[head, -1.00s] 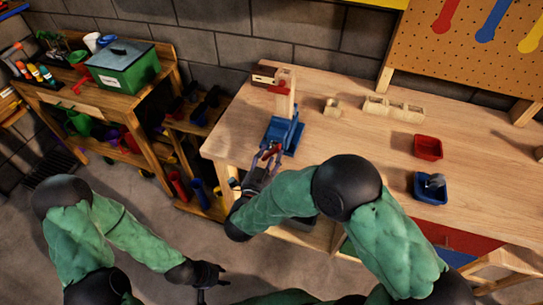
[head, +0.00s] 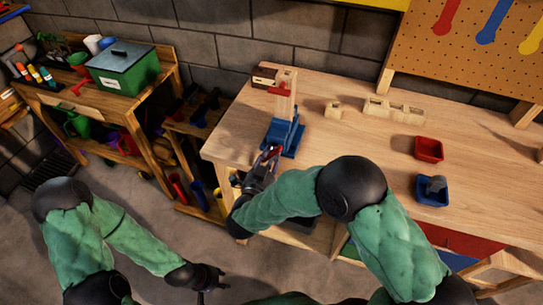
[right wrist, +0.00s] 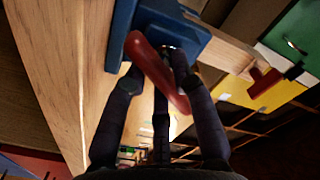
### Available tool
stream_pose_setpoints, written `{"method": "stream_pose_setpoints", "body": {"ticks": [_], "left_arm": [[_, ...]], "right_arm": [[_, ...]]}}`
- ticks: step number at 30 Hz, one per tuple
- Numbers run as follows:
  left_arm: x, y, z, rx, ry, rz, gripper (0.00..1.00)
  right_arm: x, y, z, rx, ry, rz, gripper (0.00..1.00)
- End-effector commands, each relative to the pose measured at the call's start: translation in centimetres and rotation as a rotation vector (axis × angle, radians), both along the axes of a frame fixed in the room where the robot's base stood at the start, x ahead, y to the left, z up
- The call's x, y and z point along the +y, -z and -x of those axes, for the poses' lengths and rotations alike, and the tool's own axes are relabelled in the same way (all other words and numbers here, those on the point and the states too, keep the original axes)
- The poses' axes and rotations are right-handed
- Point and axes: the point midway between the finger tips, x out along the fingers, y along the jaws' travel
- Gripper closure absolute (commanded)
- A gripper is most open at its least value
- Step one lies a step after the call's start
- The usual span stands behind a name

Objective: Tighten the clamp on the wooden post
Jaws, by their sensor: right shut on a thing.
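The wooden post (head: 286,100) stands upright at the left end of the workbench, with a red piece near its top. The blue clamp (head: 284,137) sits around or against its foot; it also shows in the wrist view (right wrist: 180,30). The clamp's red handle (right wrist: 152,66) slants across between the fingers of my right gripper (right wrist: 160,85), which is shut on it. In the head view the right gripper (head: 264,166) is at the bench's front edge, partly hidden by its arm. My left gripper (head: 214,284) hangs low over the floor, empty, its fingers apart.
The workbench (head: 370,145) holds pale wooden blocks (head: 390,108), a red bin (head: 429,149) and a blue bin (head: 431,190) to the right. A shelf with a green box (head: 124,70) stands to the left. Its lower shelves hold several pots and tools.

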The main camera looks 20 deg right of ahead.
Motion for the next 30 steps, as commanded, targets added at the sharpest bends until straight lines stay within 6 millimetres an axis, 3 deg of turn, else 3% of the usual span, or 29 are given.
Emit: {"method": "stream_pose_setpoints", "body": {"ticks": [21,30], "left_arm": [[0.0,4.5,0.0,0.000,0.000,0.000,0.60],[0.0,5.4,0.0,0.000,0.000,0.000,0.60]], "right_arm": [[0.2,0.6,0.0,-0.258,0.003,-0.392,1.00],[0.2,0.5,0.0,-0.316,0.003,-0.480,1.00]]}}
